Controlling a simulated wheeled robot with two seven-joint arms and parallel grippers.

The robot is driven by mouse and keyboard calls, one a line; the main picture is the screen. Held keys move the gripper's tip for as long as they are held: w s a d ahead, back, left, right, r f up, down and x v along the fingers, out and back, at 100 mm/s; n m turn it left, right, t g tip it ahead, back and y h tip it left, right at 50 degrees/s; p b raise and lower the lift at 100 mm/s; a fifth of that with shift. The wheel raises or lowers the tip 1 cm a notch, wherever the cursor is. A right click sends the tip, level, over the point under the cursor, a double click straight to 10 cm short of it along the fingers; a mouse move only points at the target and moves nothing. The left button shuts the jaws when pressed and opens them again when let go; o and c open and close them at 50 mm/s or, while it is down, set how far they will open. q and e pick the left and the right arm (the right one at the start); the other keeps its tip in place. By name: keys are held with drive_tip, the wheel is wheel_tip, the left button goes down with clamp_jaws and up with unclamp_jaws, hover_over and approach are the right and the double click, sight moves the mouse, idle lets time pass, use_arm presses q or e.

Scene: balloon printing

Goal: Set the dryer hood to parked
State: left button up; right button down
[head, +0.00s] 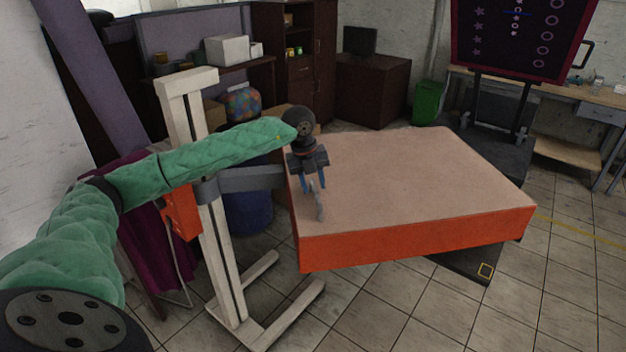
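The dryer hood (420,185) is a large flat slab with a pinkish top and orange sides. A grey bracket arm (250,178) joins it to a white upright stand (222,245) at its left. My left gripper (314,186), with blue fingers, points down over the hood's left part. A small grey handle (319,207) stands on the hood right at the fingertips. I cannot tell whether the fingers are closed around it or only beside it. My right gripper is not in view.
A dark printed panel (520,35) stands behind at the right, near a workbench (540,90). A green bin (427,103) stands behind the hood. Tiled floor is clear in front.

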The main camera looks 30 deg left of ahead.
use_arm(q)
drive_tip(key=shift+f, duration=0.1)
clamp_jaws()
drive_tip(key=shift+w, duration=0.1)
